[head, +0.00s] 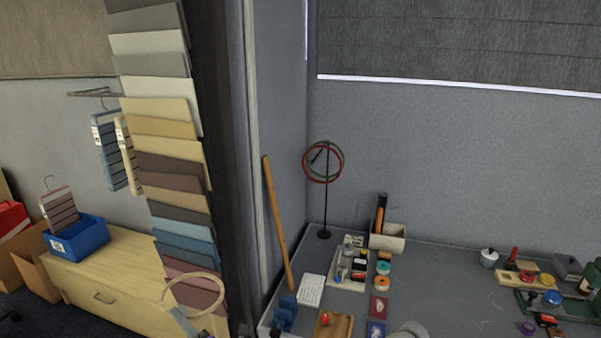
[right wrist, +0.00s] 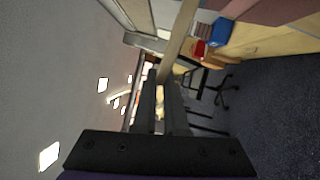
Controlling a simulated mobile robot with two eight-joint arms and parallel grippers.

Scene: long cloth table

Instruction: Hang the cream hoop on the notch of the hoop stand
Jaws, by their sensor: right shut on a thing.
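The cream hoop (head: 196,274) is at the lower left of the head view, in front of the hanging colour samples. My right gripper (head: 181,314) is shut on the hoop's lower left rim and holds it up in the air. In the right wrist view a pale stretch of the hoop (right wrist: 181,38) runs out from between the fingers (right wrist: 164,85). The hoop stand (head: 326,206) is a thin dark upright on the table, well to the right of the hoop. A red hoop (head: 305,170) and a green hoop (head: 341,155) hang near its top. My left gripper is not seen.
The grey table (head: 440,275) carries small jars, trays and tools. A wooden stick (head: 277,220) leans at its left end, between the held hoop and the stand. A holder (head: 388,240) with tools stands right of the stand. The space above the table is open.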

